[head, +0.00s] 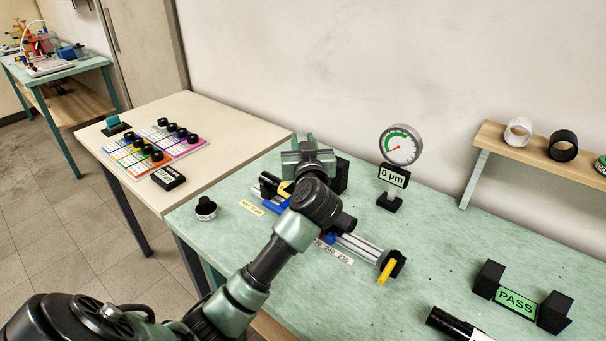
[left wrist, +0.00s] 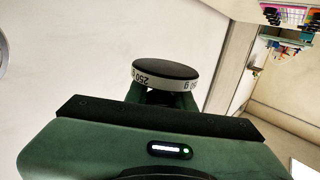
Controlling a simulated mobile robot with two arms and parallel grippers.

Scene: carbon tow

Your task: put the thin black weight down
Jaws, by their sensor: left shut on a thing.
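My left gripper (head: 308,146) is above the back of the green table (head: 240,237), near the slide rig (head: 352,245). In the left wrist view my left gripper (left wrist: 167,100) is shut on a thin black weight (left wrist: 166,71), a disc with a white band marked 250 g. In the head view I cannot make out this weight behind the gripper and wrist. Another small black weight (head: 206,207) with a white band stands at the left of the green table. My right gripper is not in view.
My arm hides part of the rig. A dial gauge (head: 400,147) stands behind it, its display (head: 394,175) reading 0 µm. A PASS display (head: 516,301) between black blocks and a dark cylinder (head: 452,323) are at right. A beige table (head: 215,118) holds coloured cards. The front left has free room.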

